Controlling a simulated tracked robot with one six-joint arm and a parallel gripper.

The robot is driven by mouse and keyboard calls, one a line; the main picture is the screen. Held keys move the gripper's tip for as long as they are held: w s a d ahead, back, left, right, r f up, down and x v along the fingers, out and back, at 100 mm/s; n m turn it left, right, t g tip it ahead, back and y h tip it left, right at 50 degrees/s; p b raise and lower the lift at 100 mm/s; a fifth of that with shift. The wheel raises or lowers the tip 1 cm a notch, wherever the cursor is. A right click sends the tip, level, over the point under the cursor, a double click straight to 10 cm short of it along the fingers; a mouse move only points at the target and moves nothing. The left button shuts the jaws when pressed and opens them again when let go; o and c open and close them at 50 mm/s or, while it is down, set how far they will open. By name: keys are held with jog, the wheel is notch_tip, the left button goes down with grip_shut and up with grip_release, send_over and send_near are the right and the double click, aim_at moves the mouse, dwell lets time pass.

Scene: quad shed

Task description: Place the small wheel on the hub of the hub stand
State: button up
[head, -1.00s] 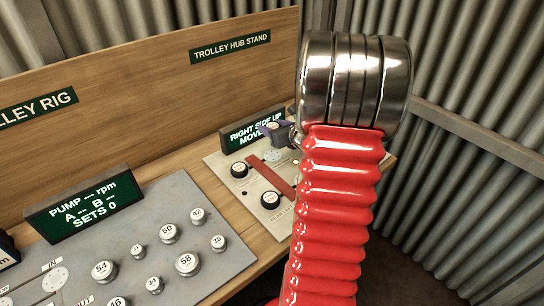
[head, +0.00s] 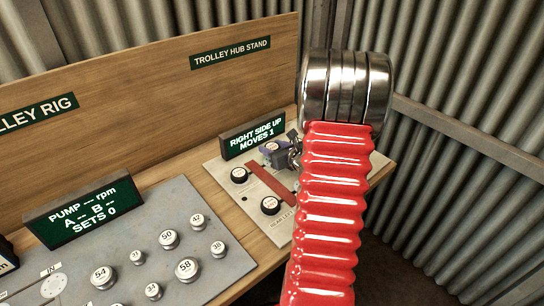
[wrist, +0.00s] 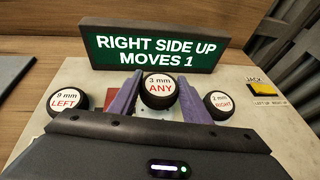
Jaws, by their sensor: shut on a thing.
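My gripper (wrist: 158,95) has purple fingers, shut on a small black wheel with a white top (wrist: 159,88) reading "3 mm ANY". In the head view my gripper (head: 279,149) holds it low over the back of the hub stand's pale plate (head: 228,187). I cannot tell whether the wheel touches the plate or a hub; its underside is hidden. Two similar round pieces are on the plate: one marked "LEFT" (wrist: 67,101) and one marked "RIGHT" (wrist: 219,104). A red bar (head: 270,182) lies across the plate.
A display (wrist: 150,46) behind the plate reads "RIGHT SIDE UP MOVES 1". A yellow switch marked JACK (wrist: 263,88) is at the right. A grey panel with several numbered weights (head: 230,269) is at the left. My red arm hides the plate's right part.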

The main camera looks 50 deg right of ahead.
jog(key=shift+f, duration=1.8)
jog(key=shift+f, duration=0.15)
jog(key=o, duration=1)
jog(key=shift+o, duration=0.2)
jog(key=shift+s+r, duration=0.15)
jog(key=shift+r, duration=0.05)
jog(key=v, duration=1.1)
jog(key=shift+s+a+r, duration=0.1)
jog(key=shift+s+r, duration=0.15)
jog(key=shift+s, duration=0.05)
jog(key=shift+w, duration=0.1)
